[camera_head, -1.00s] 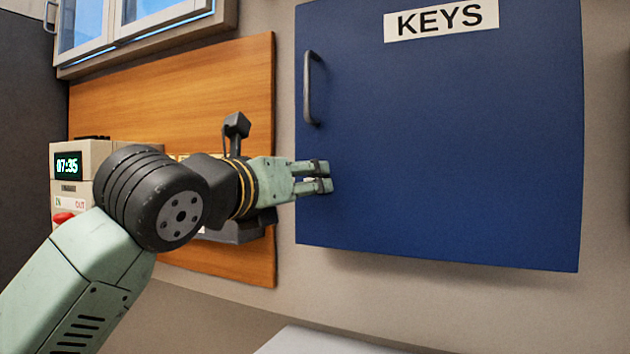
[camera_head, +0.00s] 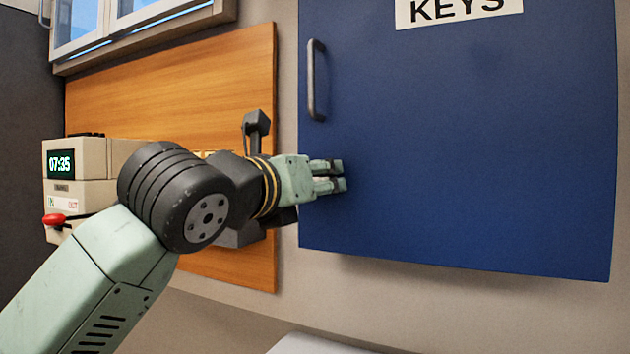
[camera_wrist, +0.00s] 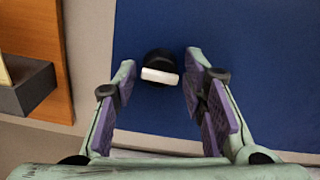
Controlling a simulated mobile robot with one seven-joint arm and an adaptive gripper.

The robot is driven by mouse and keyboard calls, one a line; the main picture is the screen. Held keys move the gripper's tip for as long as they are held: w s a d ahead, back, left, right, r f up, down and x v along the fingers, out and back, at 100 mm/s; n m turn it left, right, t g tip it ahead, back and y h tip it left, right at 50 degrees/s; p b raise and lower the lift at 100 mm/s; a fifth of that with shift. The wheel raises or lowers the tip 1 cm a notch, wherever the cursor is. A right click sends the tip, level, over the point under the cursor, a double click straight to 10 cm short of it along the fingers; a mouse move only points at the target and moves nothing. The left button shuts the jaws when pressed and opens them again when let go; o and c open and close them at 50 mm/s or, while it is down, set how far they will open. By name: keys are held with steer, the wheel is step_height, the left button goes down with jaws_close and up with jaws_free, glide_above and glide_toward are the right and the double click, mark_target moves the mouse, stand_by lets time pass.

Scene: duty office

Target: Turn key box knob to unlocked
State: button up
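The blue key box (camera_head: 470,150) fills the right of the head view, with a grey handle on its left side and a KEYS label at the top. In the wrist view, a round black knob (camera_wrist: 158,65) with a white bar sits on the blue door (camera_wrist: 260,60). The white bar lies nearly level in that view. My gripper (camera_head: 340,176) is at the lower left of the door, and hides the knob in the head view. In the wrist view my gripper (camera_wrist: 155,85) is open, with one finger on each side of the knob and gaps between.
A wooden panel (camera_head: 190,90) is left of the key box. A time clock (camera_head: 75,165) reading 07:35 with a red lever (camera_head: 54,220) stands at the left. A dark handset-like device (camera_head: 256,125) is behind my wrist. A pale surface (camera_head: 315,345) shows below.

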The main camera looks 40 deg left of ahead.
jaws_close()
steer(key=shift+m+b, duration=0.3)
steer(key=shift+m, duration=0.1)
steer(key=m+b, duration=0.3)
steer(key=m, duration=1.4)
stand_by(0.7)
